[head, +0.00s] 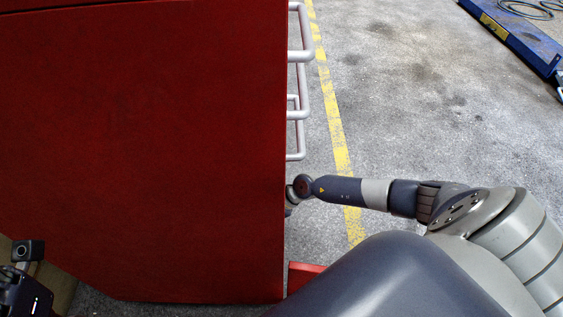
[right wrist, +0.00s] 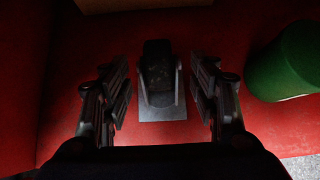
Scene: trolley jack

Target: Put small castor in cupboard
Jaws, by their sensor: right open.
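The small castor (right wrist: 160,85), a black wheel in a grey fork with a flat grey plate, rests on a red surface in the right wrist view. My right gripper (right wrist: 162,80) is open, with one finger on each side of the castor and a visible gap to both. The big red cupboard (head: 150,150) fills the left half of the head view and hides my right gripper there. Part of my left arm's end (head: 25,285) shows at the bottom left corner; its fingers cannot be made out.
A green cylindrical container (right wrist: 285,65) stands to the right of the castor on the red surface. Silver handles (head: 300,85) stick out from the cupboard's right side. Grey floor with a yellow line (head: 333,100) is open beyond. A blue lift part (head: 515,38) lies at the top right.

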